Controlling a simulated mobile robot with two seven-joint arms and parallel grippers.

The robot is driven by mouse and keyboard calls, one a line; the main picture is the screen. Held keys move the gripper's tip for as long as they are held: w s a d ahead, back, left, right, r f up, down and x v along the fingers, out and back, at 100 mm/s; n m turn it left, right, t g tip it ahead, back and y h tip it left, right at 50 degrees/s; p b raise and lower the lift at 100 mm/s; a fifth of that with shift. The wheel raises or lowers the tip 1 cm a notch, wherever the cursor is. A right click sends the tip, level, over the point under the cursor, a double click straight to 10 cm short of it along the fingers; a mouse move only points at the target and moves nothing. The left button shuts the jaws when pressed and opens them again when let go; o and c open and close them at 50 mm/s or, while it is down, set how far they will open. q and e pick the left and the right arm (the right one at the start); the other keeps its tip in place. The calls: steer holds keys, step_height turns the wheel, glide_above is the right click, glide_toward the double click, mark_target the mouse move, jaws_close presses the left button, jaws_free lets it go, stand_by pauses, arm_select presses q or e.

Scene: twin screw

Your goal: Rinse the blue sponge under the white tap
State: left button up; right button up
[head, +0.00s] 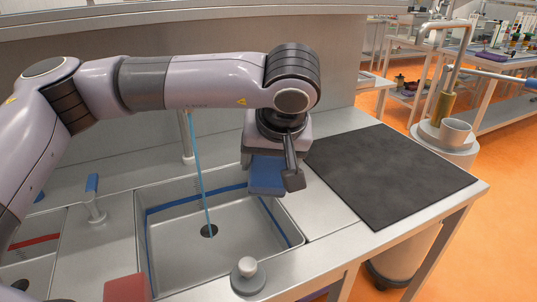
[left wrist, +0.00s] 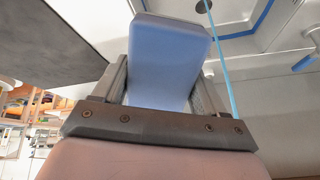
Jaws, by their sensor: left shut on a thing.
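My left gripper (head: 277,172) is shut on the blue sponge (head: 265,178) and holds it above the right part of the blue-striped basin (head: 172,240). In the left wrist view the sponge (left wrist: 168,58) sits between both fingers (left wrist: 160,92). A thin blue water stream (head: 201,180) runs down to the basin's drain. It falls to the left of the sponge in the head view, apart from it. The stream (left wrist: 223,65) also shows beside the sponge in the left wrist view. The tap's pale post (head: 185,138) shows below my arm, which hides its top. My right gripper is not in view.
A red block (head: 127,288) and a pale round knob (head: 248,272) are at the basin's front edge. A blue-handled lever (head: 93,192) stands left. A dark mat (head: 390,172) lies clear at right. A white cup (head: 455,132) stands beyond.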

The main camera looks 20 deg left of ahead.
arm_select(q)
steer(key=a+f+b, duration=0.2)
steer(key=a, duration=1.1)
steer(key=shift+w+a+f, duration=0.3)
steer(key=shift+w+f, duration=0.05)
steer(key=shift+w, duration=0.05)
steer(key=shift+d, duration=0.1)
stand_by(0.4)
steer(key=d, duration=0.7)
steer(key=shift+s+d, duration=0.25)
steer(key=shift+d, duration=0.15)
stand_by(1.2)
steer(key=shift+s+d+r+p, duration=0.1)
steer(key=shift+d+r+p, duration=0.55)
steer(key=shift+d+r, duration=0.35)
steer(key=shift+s+d+r+p, duration=0.1)
steer(key=shift+d+r+p, duration=0.6)
steer(key=shift+d, duration=0.4)
steer(key=shift+d+r, duration=0.35)
steer(key=shift+d, duration=0.05)
